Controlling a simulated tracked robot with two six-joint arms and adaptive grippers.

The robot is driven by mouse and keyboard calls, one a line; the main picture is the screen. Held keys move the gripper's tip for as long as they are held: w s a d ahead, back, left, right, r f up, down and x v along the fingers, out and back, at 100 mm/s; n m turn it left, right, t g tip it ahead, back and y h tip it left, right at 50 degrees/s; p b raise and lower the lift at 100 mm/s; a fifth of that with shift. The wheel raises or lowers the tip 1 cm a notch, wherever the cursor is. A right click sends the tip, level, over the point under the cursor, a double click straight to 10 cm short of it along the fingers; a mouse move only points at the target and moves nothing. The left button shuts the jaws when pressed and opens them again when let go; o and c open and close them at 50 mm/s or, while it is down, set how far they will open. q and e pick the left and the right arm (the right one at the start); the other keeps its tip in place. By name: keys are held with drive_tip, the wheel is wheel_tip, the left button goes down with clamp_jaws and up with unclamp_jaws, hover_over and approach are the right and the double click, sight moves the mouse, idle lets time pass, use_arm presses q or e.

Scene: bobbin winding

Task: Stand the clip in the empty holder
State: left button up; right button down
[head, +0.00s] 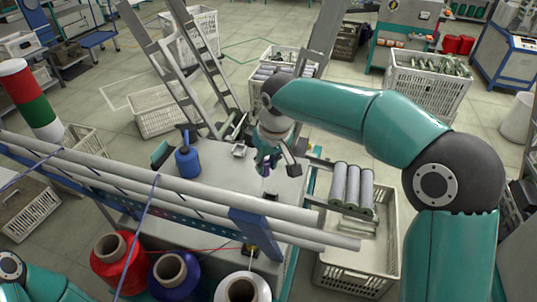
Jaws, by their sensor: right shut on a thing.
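My right gripper (266,166) is over the grey machine table (222,180), pointing down. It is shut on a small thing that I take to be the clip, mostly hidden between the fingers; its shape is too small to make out. A small dark fitting (270,195) shows on the table just below the gripper. It may be a holder, but I cannot tell whether it is empty or whether the held thing touches it. My left arm shows only at the bottom left corner; its gripper is out of the picture.
A blue spool (188,160) stands on the table left of the gripper. Long grey rails (180,182) cross in front. Red (118,264), blue (173,277) and white (242,290) thread cones stand nearest. A crate (355,278) with grey rolls (353,186) is at right.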

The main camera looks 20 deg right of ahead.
drive_tip(key=shift+s+d+f, duration=0.2)
drive_tip(key=shift+s, duration=0.05)
drive_tip(key=f+b, duration=0.2)
drive_tip(key=f, duration=0.4)
drive_tip(key=shift+d, duration=0.2)
drive_tip(key=shift+s+b, duration=0.25)
drive_tip(key=shift+b, duration=0.05)
drive_tip(key=shift+f, duration=0.15)
drive_tip(key=shift+f+b, duration=1.65)
drive_tip(key=shift+f, duration=0.15)
